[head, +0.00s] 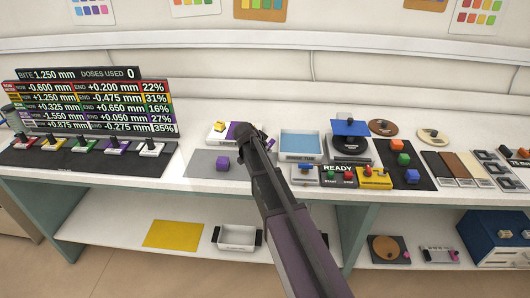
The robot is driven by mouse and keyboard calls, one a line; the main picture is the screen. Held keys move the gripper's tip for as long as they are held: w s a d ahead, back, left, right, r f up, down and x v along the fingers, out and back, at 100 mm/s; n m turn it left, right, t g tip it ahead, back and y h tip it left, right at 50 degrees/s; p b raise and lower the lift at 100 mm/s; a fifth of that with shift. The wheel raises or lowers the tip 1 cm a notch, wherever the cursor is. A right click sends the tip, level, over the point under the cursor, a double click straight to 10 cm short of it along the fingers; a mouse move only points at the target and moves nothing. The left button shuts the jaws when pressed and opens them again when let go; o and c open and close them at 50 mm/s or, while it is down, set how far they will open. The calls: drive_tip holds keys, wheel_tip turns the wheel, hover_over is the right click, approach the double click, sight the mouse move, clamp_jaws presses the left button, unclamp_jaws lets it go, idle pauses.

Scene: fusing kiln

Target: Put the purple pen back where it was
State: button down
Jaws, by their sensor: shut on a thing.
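My gripper (252,140) is over the bench, at the right edge of a small white tray (209,138). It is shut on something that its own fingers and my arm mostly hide. A purple patch (234,130) shows right beside the fingers; I cannot tell whether it is the purple pen in the grip or a part of the tray.
A yellow block (219,126) is in the white tray. A blue-filled tray (301,143), a control box marked READY (338,168) and a dark mat (408,175) with coloured cubes are at right. A display board (90,100) stands behind the rack. A shelf is below.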

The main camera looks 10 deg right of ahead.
drive_tip(key=shift+f, duration=0.1)
idle(0.3)
drive_tip(key=c, duration=0.5)
unclamp_jaws()
drive_tip(key=shift+c, duration=0.2)
drive_tip(key=shift+r, duration=0.2)
drive_tip(key=shift+p+v, duration=0.8)
drive_tip(key=shift+v, duration=0.1)
drive_tip(key=p+v, duration=0.7)
drive_tip(key=v, duration=0.3)
drive_tip(key=shift+s, duration=0.15)
